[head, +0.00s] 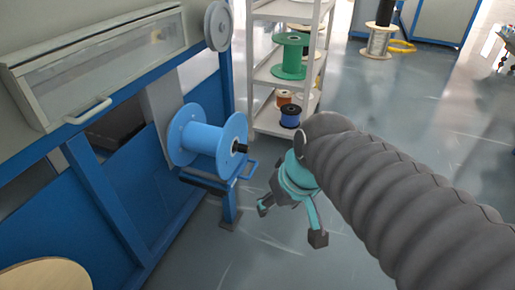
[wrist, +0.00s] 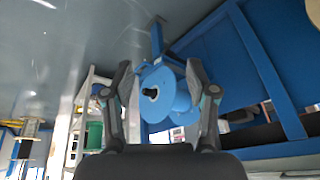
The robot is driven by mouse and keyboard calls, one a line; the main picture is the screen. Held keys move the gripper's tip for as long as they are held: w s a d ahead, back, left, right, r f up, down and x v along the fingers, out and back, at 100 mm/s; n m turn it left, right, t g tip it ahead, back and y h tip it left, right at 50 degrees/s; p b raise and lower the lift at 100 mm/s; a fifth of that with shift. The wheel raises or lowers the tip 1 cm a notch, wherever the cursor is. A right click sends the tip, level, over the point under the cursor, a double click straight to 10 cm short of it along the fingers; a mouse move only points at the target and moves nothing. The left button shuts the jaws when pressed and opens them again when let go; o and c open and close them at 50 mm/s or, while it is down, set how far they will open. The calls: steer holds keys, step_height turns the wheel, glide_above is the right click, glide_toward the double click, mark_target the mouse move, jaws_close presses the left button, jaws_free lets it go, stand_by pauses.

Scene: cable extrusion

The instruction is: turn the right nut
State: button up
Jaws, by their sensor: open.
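The right nut (head: 240,148) is a small black piece on the shaft at the right end of the blue spool (head: 205,138). The spool sits on the blue machine frame. My gripper (head: 291,222) is open and empty, in the air to the right of the nut and apart from it. In the wrist view the nut (wrist: 151,93) faces the camera and lies between the two spread fingers of my gripper (wrist: 160,72), beyond them. The spool's round flange (wrist: 160,84) shows behind it.
A blue bracket (head: 247,170) juts out below the nut, and a blue post (head: 229,203) stands under it. A white shelf rack (head: 262,75) holds a green spool (head: 289,57) and a small dark blue spool (head: 290,117). The grey floor (head: 400,95) behind my arm is open.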

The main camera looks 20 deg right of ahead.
steer(key=w+a+f+n+g+y+b, duration=0.25)
steer(key=w+f+y, duration=0.2)
steer(key=w, duration=0.25)
steer(key=n+t+y+b, duration=0.4)
steer(key=t+y+b, duration=0.1)
steer(key=t+y, duration=0.4)
glide_toward(248, 149)
steer(key=shift+m, duration=0.25)
steer(key=x, duration=1.1)
steer(key=shift+w+f, duration=0.15)
steer(key=shift+w, duration=0.05)
jaws_close()
